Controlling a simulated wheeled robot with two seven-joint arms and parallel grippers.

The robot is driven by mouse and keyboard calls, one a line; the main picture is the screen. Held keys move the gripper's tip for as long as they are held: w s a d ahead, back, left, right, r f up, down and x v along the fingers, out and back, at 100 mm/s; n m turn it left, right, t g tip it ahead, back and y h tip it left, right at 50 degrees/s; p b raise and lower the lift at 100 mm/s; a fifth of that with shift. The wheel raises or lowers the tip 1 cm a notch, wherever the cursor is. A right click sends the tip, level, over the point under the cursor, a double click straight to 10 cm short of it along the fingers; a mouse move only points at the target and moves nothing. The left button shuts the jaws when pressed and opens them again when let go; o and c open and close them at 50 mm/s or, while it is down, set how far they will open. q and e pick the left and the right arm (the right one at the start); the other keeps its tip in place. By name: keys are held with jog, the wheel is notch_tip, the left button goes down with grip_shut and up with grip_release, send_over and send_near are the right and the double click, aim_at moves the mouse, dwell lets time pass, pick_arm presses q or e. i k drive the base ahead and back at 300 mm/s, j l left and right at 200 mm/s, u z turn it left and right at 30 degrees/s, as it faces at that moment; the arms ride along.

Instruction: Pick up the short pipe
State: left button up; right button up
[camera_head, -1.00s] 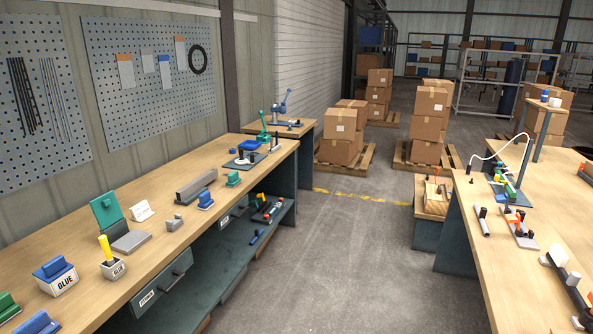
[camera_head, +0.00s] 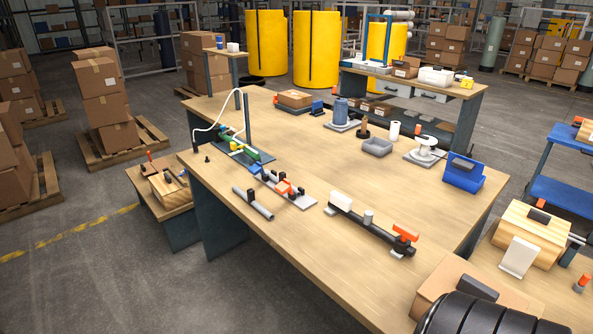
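A grey pipe (camera_head: 252,203), which looks like the short pipe, lies on the near left part of the wooden worktable (camera_head: 300,255). Neither of my grippers is in view.
Beside the pipe is a plate with an orange-handled fixture (camera_head: 284,188). A longer dark pipe assembly with an orange handle (camera_head: 404,233) lies to the right. A green fixture with a white hose (camera_head: 240,148) stands behind. A blue bin (camera_head: 463,174) is further right. The table's front is clear.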

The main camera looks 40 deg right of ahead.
aim_at(283, 174)
jog(key=i+z, duration=0.5)
jog(key=i+j+z, duration=0.25)
jog(key=i+z, duration=0.25)
jog(key=i+j+z, duration=0.5)
jog(key=k+l, duration=0.05)
jog(key=l, duration=0.05)
